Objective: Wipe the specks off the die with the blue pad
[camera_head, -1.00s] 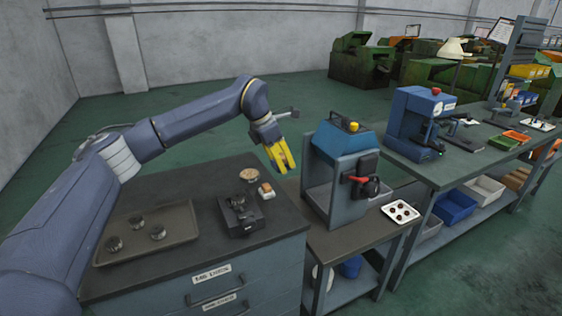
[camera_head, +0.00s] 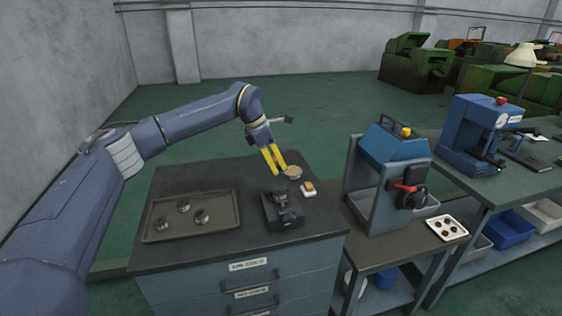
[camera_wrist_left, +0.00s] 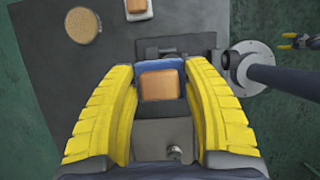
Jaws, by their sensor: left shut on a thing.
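My left gripper (camera_head: 273,157) has yellow fingers on both sides of a small tan block with a blue edge, the blue pad (camera_wrist_left: 160,85) seen in the left wrist view. It is held above the bench, apart from its surface. A dark fixture (camera_head: 283,210) stands on the bench below and slightly right of the gripper; it also shows in the wrist view (camera_wrist_left: 178,44). The die seems to be in this fixture, but I cannot make out specks. A small yellow-tipped gripper, apparently my right one (camera_wrist_left: 293,41), shows at the wrist view's edge, too small to read.
A round tan-topped dish (camera_head: 293,172) and a white block with an orange top (camera_head: 308,188) lie behind the fixture. A blue-topped machine (camera_head: 390,145) stands to the right. The bench between tray and fixture is clear.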

